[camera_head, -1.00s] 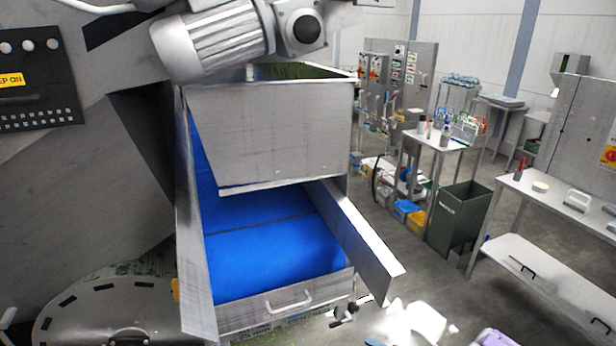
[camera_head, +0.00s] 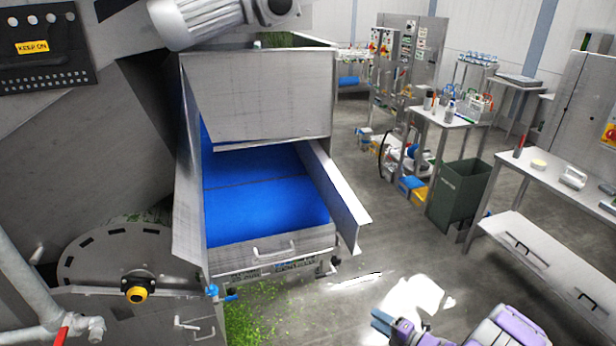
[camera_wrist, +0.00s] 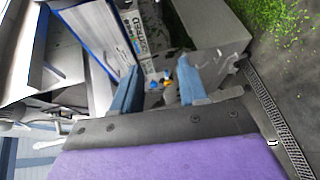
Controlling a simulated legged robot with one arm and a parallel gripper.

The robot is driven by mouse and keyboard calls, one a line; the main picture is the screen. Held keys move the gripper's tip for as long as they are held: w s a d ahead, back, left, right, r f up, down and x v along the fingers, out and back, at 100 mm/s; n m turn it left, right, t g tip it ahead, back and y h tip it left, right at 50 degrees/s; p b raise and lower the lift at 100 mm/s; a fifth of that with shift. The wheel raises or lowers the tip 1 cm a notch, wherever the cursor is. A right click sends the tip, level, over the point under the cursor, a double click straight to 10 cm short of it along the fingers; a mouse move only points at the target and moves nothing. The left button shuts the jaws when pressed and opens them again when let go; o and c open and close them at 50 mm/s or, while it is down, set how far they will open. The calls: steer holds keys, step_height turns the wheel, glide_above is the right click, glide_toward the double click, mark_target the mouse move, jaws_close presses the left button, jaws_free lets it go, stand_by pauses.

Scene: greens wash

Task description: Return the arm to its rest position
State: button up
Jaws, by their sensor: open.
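My gripper (camera_head: 382,322) shows at the bottom of the head view, right of centre, low in front of the washing machine. Its two blue fingers stand apart in the wrist view (camera_wrist: 158,86), with a clear gap and nothing held between them. Behind the gripper, my purple and grey arm lies low at the bottom right of the head view, over the floor. The wrist view is tilted.
A steel washer chute with a blue belt (camera_head: 265,205) stands left of my gripper. Spilled greens (camera_head: 255,312) lie on the floor below it. A dark green bin (camera_head: 460,188) and a steel table (camera_head: 548,178) stand to the right. Open floor lies between.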

steer(key=s+a+r+n+g+y, duration=0.35)
steer(key=a+r+n+g, duration=0.25)
steer(key=a+r+n, duration=0.9)
steer(key=s+a+r+n+g+h, duration=0.1)
steer(key=s+a+r+n+g, duration=0.25)
steer(key=s+r+n, duration=0.2)
steer(key=s+a+r+n+g+h, duration=0.1)
steer(key=s+a+r+n+g, duration=0.1)
steer(key=s+r+n+g, duration=0.4)
steer(key=s+r+n+h, duration=0.2)
steer(key=s+n+h, duration=0.15)
steer(key=s, duration=0.35)
steer(key=s+r+n+h, duration=0.25)
steer(key=s+n, duration=0.25)
steer(key=s, duration=0.3)
steer(key=s+d+r+n+t+h, duration=0.2)
steer(key=s+d+n+h, duration=0.5)
steer(key=s+d+n, duration=0.3)
steer(key=shift+s+d+r, duration=0.35)
steer(key=shift+s+d, duration=0.4)
steer(key=shift+d, duration=0.5)
